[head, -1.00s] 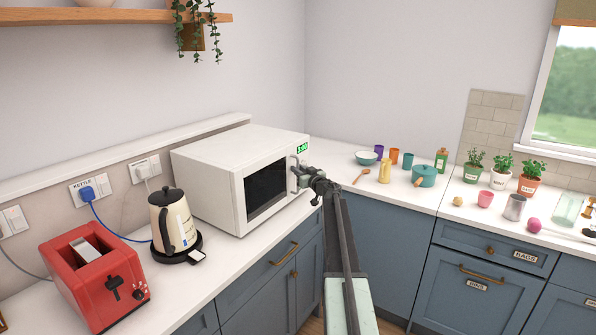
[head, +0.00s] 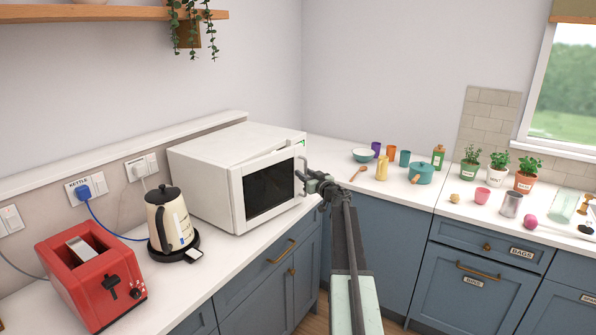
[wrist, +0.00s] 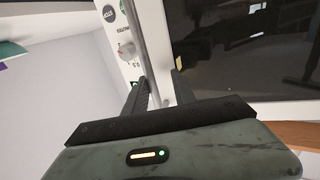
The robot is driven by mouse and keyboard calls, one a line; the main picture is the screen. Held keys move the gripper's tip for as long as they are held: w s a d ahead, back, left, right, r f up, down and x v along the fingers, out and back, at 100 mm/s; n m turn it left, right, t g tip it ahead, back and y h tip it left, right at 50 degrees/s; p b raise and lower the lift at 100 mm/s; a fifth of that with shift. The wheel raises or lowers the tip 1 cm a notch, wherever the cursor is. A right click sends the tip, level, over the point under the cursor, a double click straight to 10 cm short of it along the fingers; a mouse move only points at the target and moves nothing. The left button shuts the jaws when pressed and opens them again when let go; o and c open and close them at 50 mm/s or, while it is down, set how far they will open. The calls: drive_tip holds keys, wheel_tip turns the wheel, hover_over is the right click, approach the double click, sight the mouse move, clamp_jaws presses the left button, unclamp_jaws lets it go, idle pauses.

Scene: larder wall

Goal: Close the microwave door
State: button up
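The white microwave (head: 215,165) stands on the left counter. Its door (head: 268,190), with a dark window, is slightly ajar, its right edge out from the body and partly covering the green display. The upright metal handle (head: 304,168) is on the door's right side. My gripper (head: 312,180) is at the handle. The control panel dial (wrist: 127,50) shows left of the handle.
A kettle (head: 170,222) and a red toaster (head: 92,275) stand left of the microwave. A teal pot (head: 421,173), a bowl (head: 363,155) and several cups are on the back counter. Potted herbs (head: 498,172) stand farther right. The counter before the door looks clear.

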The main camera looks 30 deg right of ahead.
drive_tip(key=shift+s+a, duration=0.2)
drive_tip(key=shift+s, duration=0.05)
drive_tip(key=s, duration=0.9)
idle(0.5)
